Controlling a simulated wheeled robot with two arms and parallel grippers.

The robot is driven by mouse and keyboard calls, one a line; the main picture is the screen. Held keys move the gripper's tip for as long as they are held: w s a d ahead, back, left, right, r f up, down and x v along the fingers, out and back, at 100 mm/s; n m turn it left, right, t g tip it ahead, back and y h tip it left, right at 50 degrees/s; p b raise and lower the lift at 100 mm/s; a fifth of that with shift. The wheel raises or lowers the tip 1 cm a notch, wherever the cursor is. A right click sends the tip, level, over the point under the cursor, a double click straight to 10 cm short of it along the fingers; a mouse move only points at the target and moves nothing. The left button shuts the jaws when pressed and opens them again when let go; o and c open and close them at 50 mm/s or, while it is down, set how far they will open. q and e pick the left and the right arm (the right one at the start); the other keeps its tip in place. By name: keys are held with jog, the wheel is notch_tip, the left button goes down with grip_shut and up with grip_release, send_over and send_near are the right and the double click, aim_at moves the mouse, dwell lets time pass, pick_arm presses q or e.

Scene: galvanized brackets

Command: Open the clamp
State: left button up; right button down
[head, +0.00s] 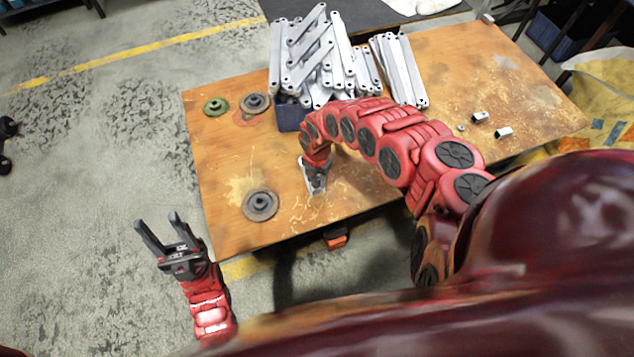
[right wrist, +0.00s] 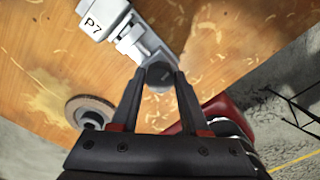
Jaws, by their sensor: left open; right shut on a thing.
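The clamp is a pale grey metal device marked "P7" (right wrist: 103,18) in the right wrist view, with a dark round knob (right wrist: 160,75) at its near end. In the head view the clamp (head: 314,183) sits near the front edge of the wooden table (head: 225,180), partly hidden by my right arm. My right gripper (right wrist: 159,82) is shut on the knob, one finger on each side. My left gripper (head: 156,218) is open and empty, off the table's left front corner.
Grey metal brackets (head: 320,55) are piled at the back of the table in and beside a dark blue bin (head: 290,117). A grey disc (head: 260,204) lies left of the clamp.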

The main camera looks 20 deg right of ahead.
jog(key=n, duration=0.4)
jog(key=shift+f+b, duration=0.1)
jog(key=shift+b, duration=0.25)
jog(key=n, duration=0.3)
jog(key=shift+n, duration=0.4)
jog(key=shift+c, duration=2.4)
grip_release()
